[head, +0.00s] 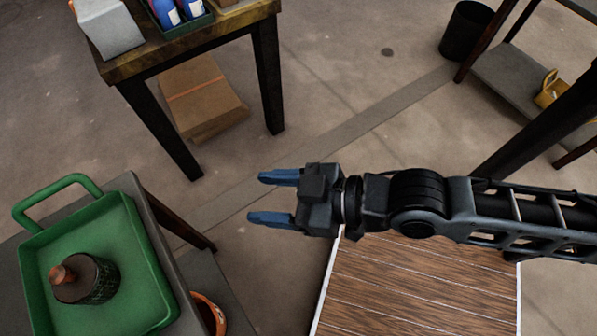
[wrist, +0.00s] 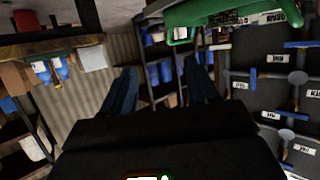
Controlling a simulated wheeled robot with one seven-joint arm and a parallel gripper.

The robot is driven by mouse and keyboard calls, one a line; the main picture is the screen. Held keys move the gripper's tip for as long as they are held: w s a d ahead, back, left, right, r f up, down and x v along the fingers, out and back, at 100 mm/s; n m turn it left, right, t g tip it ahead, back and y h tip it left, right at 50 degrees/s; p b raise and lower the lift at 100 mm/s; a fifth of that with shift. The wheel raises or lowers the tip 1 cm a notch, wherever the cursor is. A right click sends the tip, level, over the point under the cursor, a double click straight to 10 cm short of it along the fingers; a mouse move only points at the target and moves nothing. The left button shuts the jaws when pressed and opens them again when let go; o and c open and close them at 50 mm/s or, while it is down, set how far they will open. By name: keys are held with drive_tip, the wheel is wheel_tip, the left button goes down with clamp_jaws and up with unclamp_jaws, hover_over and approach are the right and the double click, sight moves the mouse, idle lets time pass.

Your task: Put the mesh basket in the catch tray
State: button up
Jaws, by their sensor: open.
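A dark round mesh basket (head: 91,285) with a brown knob on top stands upright inside a green tray (head: 131,236), which I take to be the catch tray. The tray has a raised loop handle at its far edge and sits on a grey table at the lower left of the head view. My gripper (head: 268,197) is open and empty, to the right of the tray and clear of it. Its blue fingers also show apart in the wrist view (wrist: 160,68).
A wooden table (head: 225,28) with blue bottles stands at the back left, a cardboard box (head: 202,97) under it. An orange pot (head: 209,312) sits low beside the grey table. A wood-planked surface (head: 420,290) lies below my arm. A dark bin (head: 465,30) stands at the back right.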

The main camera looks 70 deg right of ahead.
drive_tip(key=s+d+r+m+t+h, duration=0.1)
drive_tip(key=s+d+r, duration=0.1)
drive_tip(key=s+r, duration=0.4)
drive_tip(key=s, duration=0.4)
drive_tip(key=shift+s+d+r+h, duration=0.15)
drive_tip(key=shift+s+r+h, duration=0.05)
drive_tip(key=shift+h, duration=0.2)
